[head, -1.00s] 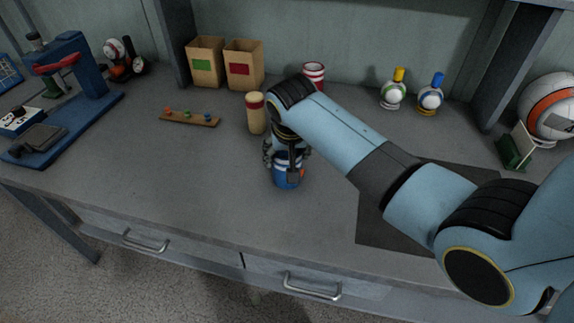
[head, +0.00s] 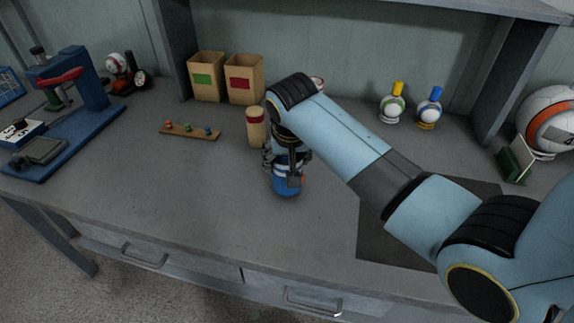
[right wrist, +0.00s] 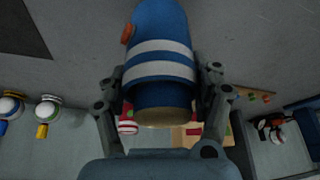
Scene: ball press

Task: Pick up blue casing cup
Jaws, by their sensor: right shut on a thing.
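The blue casing cup (head: 286,187) has white stripes and shows below my right gripper (head: 287,168) near the middle of the desk in the head view. The gripper is shut around its sides. In the right wrist view the cup (right wrist: 160,62) sits between the two fingers of the gripper (right wrist: 162,85), with a small orange part on its side. Its tan open end or base faces the wrist. I cannot tell for sure whether the cup is clear of the desk. My left gripper is not in view.
A tan cylinder with a red band (head: 256,130) stands just behind the gripper. A wooden strip with coloured pegs (head: 190,132) lies to the left. The blue press (head: 75,110) is at far left. The front desk area is clear.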

